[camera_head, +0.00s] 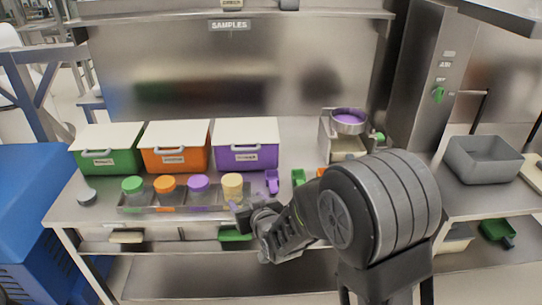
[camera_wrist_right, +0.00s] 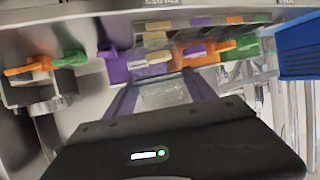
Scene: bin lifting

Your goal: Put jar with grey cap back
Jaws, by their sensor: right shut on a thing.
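A clear jar with a pale beige-grey cap (camera_head: 232,183) stands upright at the right end of the clear jar rack (camera_head: 139,209). My right gripper (camera_head: 243,213) is at this jar from the front right, low on its side. In the right wrist view, its two fingers are closed on a clear body (camera_wrist_right: 165,94), which looks like this jar. I cannot tell whether the jar's base touches the rack. Jars with a green cap (camera_head: 132,184), an orange cap (camera_head: 165,183) and a purple cap (camera_head: 198,183) stand in the rack to the left. My left gripper is out of view.
Green (camera_head: 107,158), orange (camera_head: 175,158) and purple (camera_head: 245,157) lidded bins stand behind the rack. A small grey disc (camera_head: 86,196) lies left of it. Purple (camera_head: 271,181) and green (camera_head: 298,177) scoops lie to the right. A grey tub (camera_head: 484,160) is on the right bench.

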